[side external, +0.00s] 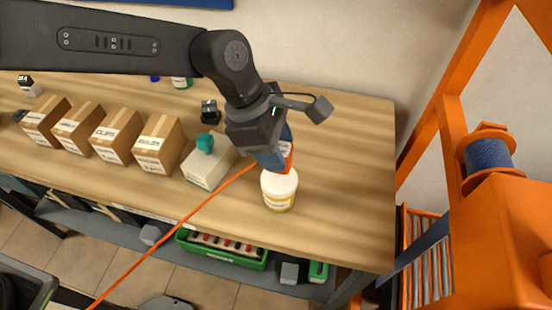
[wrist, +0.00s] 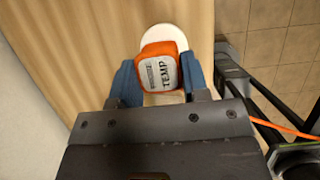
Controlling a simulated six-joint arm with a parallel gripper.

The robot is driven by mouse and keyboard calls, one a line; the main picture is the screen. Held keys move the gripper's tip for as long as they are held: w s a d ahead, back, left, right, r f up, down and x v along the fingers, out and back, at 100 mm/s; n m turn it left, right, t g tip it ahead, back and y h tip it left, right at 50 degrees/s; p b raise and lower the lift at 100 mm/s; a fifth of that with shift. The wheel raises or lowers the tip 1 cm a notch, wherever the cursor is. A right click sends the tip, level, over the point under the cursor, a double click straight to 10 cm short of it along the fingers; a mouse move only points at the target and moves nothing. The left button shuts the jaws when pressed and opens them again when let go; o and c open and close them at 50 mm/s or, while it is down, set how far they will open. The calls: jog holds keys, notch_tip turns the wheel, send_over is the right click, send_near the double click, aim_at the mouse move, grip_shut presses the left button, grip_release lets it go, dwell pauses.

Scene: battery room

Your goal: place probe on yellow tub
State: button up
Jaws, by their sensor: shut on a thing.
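The probe (side external: 287,152) is an orange block with a pale face. In the wrist view the probe (wrist: 160,70) shows the word TEMP. My gripper (side external: 277,156) has blue fingers and is shut on the probe; the wrist view shows a finger of my gripper (wrist: 159,82) on each side of it. The tub (side external: 279,191), white with a yellow band, stands upright on the bench directly below the probe. Its white lid (wrist: 166,32) shows behind the probe in the wrist view. I cannot tell whether the probe touches the lid.
A pale box with a teal item (side external: 205,143) on top stands left of the tub. Several cardboard boxes (side external: 115,133) line the bench further left. An orange cable (side external: 180,224) crosses the bench's front edge. The bench (side external: 345,170) is clear right of the tub.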

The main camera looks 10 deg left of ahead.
jog(key=shift+f, duration=1.95)
jog(key=shift+f, duration=0.15)
jog(key=o, duration=0.9)
jog(key=v, duration=1.2)
